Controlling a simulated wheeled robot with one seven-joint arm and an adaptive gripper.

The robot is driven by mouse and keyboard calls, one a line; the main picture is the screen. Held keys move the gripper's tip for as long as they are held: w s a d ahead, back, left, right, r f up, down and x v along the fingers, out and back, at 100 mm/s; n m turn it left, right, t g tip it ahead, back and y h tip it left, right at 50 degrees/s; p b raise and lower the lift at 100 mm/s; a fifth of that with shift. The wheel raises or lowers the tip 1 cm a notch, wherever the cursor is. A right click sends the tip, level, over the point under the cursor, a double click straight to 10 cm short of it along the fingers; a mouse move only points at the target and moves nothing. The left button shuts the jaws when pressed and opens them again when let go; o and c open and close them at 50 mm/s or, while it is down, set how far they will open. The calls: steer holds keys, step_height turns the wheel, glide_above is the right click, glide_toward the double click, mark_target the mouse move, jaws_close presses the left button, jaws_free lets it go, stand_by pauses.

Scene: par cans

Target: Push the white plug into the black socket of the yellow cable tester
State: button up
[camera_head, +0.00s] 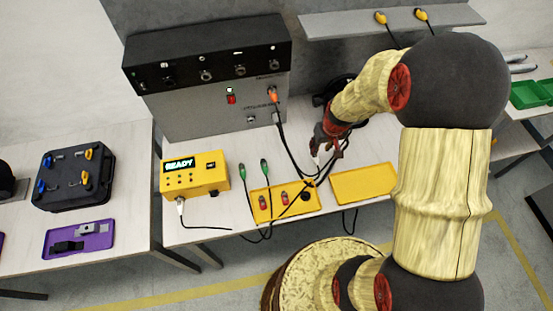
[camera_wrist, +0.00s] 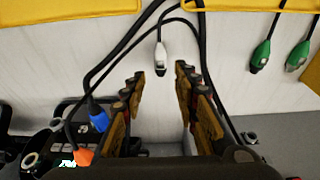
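The yellow cable tester (camera_head: 222,176) stands on the table at left with a lit "READY" display. A dark socket (camera_head: 213,194) shows low on its front right. A white plug (camera_wrist: 161,58) on a black cable is just beyond my fingertips in the wrist view, between their lines and untouched. In the head view a small white bit by my gripper (camera_head: 317,160) seems to be this plug. My gripper (camera_wrist: 160,84) is open and empty. Another white plug (camera_head: 180,208) on a dark cable is at the tester's lower left front; I cannot tell whether it is seated.
Two green plugs (camera_head: 266,168) lie right of the tester. Two yellow trays (camera_head: 363,182) lie at the table's front; the left one holds red-and-grey parts. A grey-black panel (camera_head: 190,105) stands behind with an orange plug (camera_head: 272,95). A blue plug (camera_wrist: 98,118) is left of my fingers.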

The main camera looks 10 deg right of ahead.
steer(key=b, duration=0.3)
glide_above(316, 158)
steer(key=s, duration=0.1)
steer(key=x, duration=0.2)
steer(key=s+x, duration=0.1)
steer(key=x, duration=0.1)
steer(key=shift+f, duration=0.15)
steer(key=shift+o, duration=0.6)
steer(key=shift+w, duration=0.1)
steer(key=shift+o, duration=0.2)
steer(key=shift+b+x, duration=1.3)
steer(key=shift+x, duration=1.05)
steer(key=shift+c, duration=0.6)
steer(key=c, duration=0.7)
jaws_close()
